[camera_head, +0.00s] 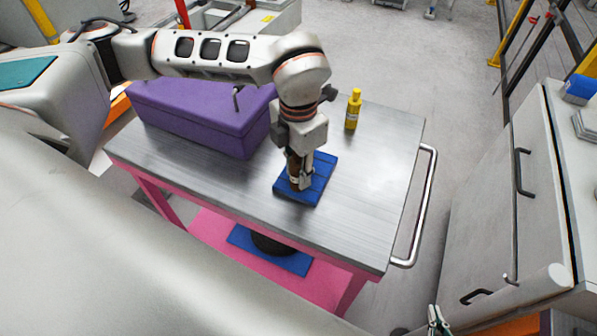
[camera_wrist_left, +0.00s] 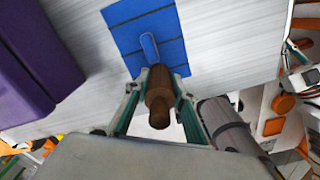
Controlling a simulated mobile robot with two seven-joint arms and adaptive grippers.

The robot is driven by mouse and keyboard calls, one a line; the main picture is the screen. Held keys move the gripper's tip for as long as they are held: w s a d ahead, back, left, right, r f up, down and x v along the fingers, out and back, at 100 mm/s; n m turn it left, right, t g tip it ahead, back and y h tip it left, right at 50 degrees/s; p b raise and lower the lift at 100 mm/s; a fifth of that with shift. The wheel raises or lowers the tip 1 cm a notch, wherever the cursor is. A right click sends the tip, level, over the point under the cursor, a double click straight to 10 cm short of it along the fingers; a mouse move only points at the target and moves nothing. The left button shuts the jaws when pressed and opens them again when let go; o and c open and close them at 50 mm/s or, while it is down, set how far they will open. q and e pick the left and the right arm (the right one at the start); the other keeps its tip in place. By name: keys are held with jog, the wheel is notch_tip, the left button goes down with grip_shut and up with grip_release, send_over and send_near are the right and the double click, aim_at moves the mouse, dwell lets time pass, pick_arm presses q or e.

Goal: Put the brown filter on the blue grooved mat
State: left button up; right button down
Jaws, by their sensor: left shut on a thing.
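The brown filter (camera_wrist_left: 159,92) is between the fingers of my left gripper (camera_head: 301,182), which is shut on it; it also shows in the head view (camera_head: 293,168), mostly hidden by the gripper. The blue grooved mat (camera_head: 316,186) lies on the metal cart top, and it also shows in the wrist view (camera_wrist_left: 168,26). The filter is upright over the mat's near-left part; I cannot tell whether it touches the mat. Part of my right gripper (camera_head: 437,321) shows at the bottom edge, away from the cart; its opening is unclear.
A purple box (camera_head: 195,117) stands left of the mat on the cart top (camera_head: 375,190). A yellow bottle (camera_head: 353,110) stands behind the mat. The pink lower shelf (camera_head: 215,226) holds another blue mat (camera_head: 293,263) with a black round thing. A grey cabinet (camera_head: 492,190) stands right.

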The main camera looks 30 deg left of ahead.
pick_arm(q)
jog(key=shift+r, duration=0.1)
jog(key=o, duration=1.1)
